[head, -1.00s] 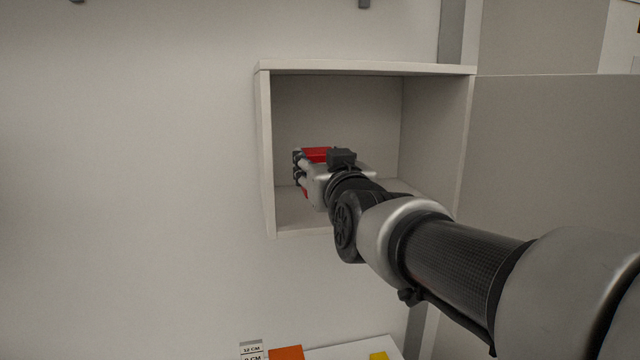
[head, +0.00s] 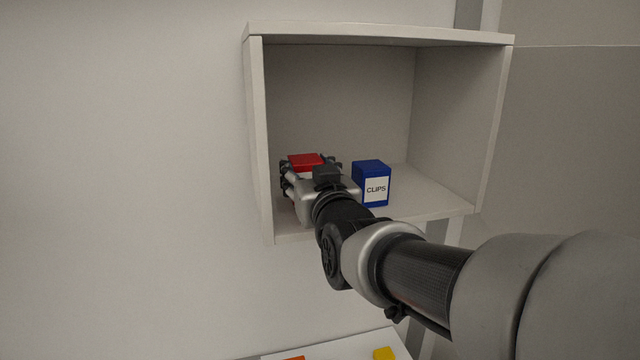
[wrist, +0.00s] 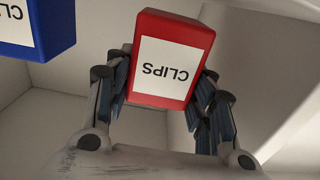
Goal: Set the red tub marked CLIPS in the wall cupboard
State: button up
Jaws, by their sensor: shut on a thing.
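The red tub marked CLIPS (head: 305,161) is inside the wall cupboard (head: 380,34), near its left wall. In the wrist view the red tub (wrist: 183,30) shows its white label upside down. My gripper (head: 309,172) is shut on it, with a finger on either side; the fingers also show in the wrist view (wrist: 165,82). In the head view the gripper hides most of the tub's front and its base. I cannot tell whether the tub touches the cupboard floor.
A blue tub marked CLIPS (head: 371,182) stands on the cupboard floor just right of my gripper; part of it shows in the wrist view (wrist: 40,35). The cupboard floor right of it is clear. Orange (head: 295,358) and yellow (head: 384,353) things show on a white surface below.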

jog(key=shift+f, duration=1.05)
jog(key=shift+f+b, duration=0.2)
jog(key=shift+b, duration=0.1)
jog(key=o, duration=1.1)
jog(key=shift+r, duration=0.15)
jog(key=shift+r+p, duration=0.2)
jog(key=shift+p, duration=0.25)
jog(key=b+v, duration=0.2)
jog(key=v, duration=1)
jog(key=s+d+f+m+g+h, duration=0.1)
jog(key=s+d+f+g, duration=0.3)
jog(key=s+f, duration=0.3)
jog(key=s+d+f+m+g+h, duration=0.1)
jog(key=s+d+f+g+h, duration=0.1)
jog(key=s+d+f+g, duration=0.2)
jog(key=s+d+f+m+g+h, duration=0.1)
jog(key=s+d+f+g, duration=0.3)
jog(key=s+f, duration=0.7)
jog(key=shift+s+d+f+g+h, duration=0.15)
jog(key=shift+d+g+h, duration=0.1)
jog(key=shift+d, duration=0.15)
jog(key=shift+d+f+g+h, duration=0.15)
jog(key=shift+d+f+h, duration=0.1)
jog(key=shift+d, duration=0.2)
